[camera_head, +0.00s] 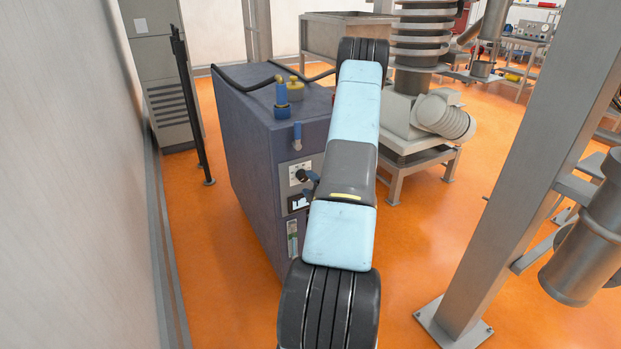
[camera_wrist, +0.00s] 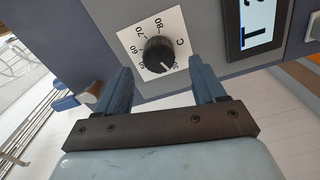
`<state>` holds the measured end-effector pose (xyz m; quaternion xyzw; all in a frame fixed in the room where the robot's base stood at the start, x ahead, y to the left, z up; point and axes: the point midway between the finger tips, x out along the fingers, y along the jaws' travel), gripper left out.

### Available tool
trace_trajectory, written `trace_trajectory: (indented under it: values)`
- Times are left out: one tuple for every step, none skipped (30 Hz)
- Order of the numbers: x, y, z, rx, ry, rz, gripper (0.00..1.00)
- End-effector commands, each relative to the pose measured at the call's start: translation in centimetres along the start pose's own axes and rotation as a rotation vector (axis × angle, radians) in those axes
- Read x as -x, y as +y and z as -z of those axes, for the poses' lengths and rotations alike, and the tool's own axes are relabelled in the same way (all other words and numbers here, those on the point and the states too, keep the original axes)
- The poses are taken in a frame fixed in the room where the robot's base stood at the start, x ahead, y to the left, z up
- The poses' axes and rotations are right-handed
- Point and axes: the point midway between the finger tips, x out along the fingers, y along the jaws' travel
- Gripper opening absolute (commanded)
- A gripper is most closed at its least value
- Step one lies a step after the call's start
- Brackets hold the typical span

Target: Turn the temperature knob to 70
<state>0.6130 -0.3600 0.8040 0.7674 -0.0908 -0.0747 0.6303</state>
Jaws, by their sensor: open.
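The temperature knob (camera_wrist: 158,54) is round and black on a white dial plate (camera_wrist: 180,22) marked with numbers and a C; 60, 70 and 80 are legible in the wrist view. Its white pointer line points to the lower right, away from the 70. The knob also shows on the front of the blue-grey cabinet in the head view (camera_head: 301,175). My gripper (camera_wrist: 160,68) is open, its two blue fingers apart with the knob between and just beyond the tips. No contact shows. In the head view my arm hides most of my gripper (camera_head: 312,184).
A black-framed display (camera_wrist: 256,24) sits beside the dial. The blue-grey cabinet (camera_head: 255,150) has hoses and a blue fitting on top. A grey wall (camera_head: 70,180) stands to the left and a metal post (camera_head: 530,170) to the right.

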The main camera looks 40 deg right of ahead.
Motion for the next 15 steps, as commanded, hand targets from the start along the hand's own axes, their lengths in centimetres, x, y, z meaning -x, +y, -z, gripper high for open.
trace_trajectory:
  values:
    - [-0.8,0.1,0.0,0.000,0.001,-0.003,0.69]
    - [-1.2,0.1,0.0,0.000,0.001,-0.003,0.69]
    - [-1.7,0.1,0.0,0.000,0.001,-0.002,0.69]
    - [-2.1,0.1,0.0,0.000,0.000,-0.002,0.69]
    - [-2.4,0.1,-0.1,0.001,0.000,-0.002,0.69]
    - [-2.8,0.1,-0.1,0.001,-0.001,-0.002,0.69]
    - [-3.0,0.1,-0.1,0.001,-0.001,-0.002,0.69]
    - [-3.2,0.1,-0.1,0.001,-0.001,-0.001,0.69]
    - [-3.4,0.1,-0.1,0.000,-0.001,-0.001,0.69]
    - [-3.5,0.1,-0.1,0.000,-0.001,-0.001,0.69]
    - [-3.6,0.1,-0.1,0.000,-0.001,-0.001,0.69]
    - [-3.7,0.1,-0.1,0.000,-0.001,-0.001,0.69]
    - [-3.8,0.1,-0.1,0.000,-0.001,-0.001,0.69]
    - [-3.8,0.1,-0.1,0.000,-0.001,-0.001,0.69]
    - [-3.8,0.1,-0.1,0.000,-0.001,-0.001,0.69]
